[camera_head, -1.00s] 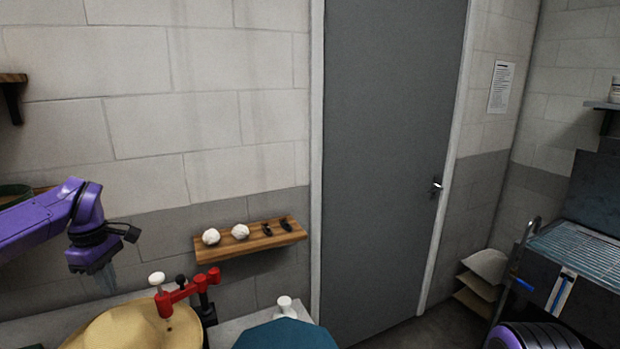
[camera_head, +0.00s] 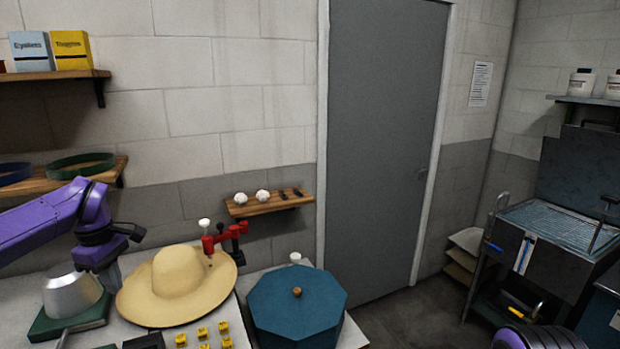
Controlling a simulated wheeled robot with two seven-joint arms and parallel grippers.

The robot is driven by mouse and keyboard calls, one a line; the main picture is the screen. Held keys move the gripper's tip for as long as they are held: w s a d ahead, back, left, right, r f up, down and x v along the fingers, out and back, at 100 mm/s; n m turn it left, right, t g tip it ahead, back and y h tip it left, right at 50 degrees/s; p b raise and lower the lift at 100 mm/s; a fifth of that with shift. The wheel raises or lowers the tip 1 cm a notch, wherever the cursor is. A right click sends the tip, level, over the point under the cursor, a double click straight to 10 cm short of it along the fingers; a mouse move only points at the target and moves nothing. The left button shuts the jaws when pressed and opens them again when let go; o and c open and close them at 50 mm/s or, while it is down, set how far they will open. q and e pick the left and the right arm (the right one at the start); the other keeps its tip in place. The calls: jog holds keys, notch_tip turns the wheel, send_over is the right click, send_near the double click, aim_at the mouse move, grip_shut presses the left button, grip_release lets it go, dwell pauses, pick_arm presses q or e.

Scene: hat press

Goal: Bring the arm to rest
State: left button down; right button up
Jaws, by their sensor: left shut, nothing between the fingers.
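My left arm (camera_head: 88,222) is purple and comes in from the left, bent at a dark joint. My left gripper (camera_head: 112,284) hangs down, shut and empty, between a silver cone-shaped block (camera_head: 72,296) and a straw hat (camera_head: 178,284). The gripper's tips are hard to make out and partly hidden. My right gripper is not in view; a purple and dark rounded part shows at the bottom right.
A red clamp (camera_head: 222,238) stands behind the hat. A teal octagonal lidded box (camera_head: 298,308) and several yellow blocks (camera_head: 203,333) are on the table. A small wooden shelf (camera_head: 270,203) is on the wall. A metal sink-like unit (camera_head: 560,255) stands at right.

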pick_arm(q)
jog(key=s+d+f+t+y+b, duration=0.1)
jog(key=d+f+t+y+b, duration=0.3)
jog(key=f, duration=0.9)
jog(key=s+d+f+t+y+b, duration=0.1)
jog(key=d+f+t+y, duration=0.45)
jog(key=f, duration=0.85)
jog(key=s+d+f+m+g+h+b, duration=0.3)
jog(key=s+d+f+m+h, duration=0.3)
jog(key=s+f, duration=0.7)
jog(key=s+f+m+g+b, duration=0.1)
jog(key=s+f, duration=0.3)
jog(key=s, duration=0.5)
jog(key=s+f+m+g+b, duration=0.2)
jog(key=s+f+m+b, duration=0.1)
jog(key=s, duration=0.7)
notch_tip(320, 180, down, 2)
jog(key=shift+d+f+m+b, duration=0.25)
jog(key=shift+d+m+b, duration=0.15)
jog(key=shift+m, duration=0.1)
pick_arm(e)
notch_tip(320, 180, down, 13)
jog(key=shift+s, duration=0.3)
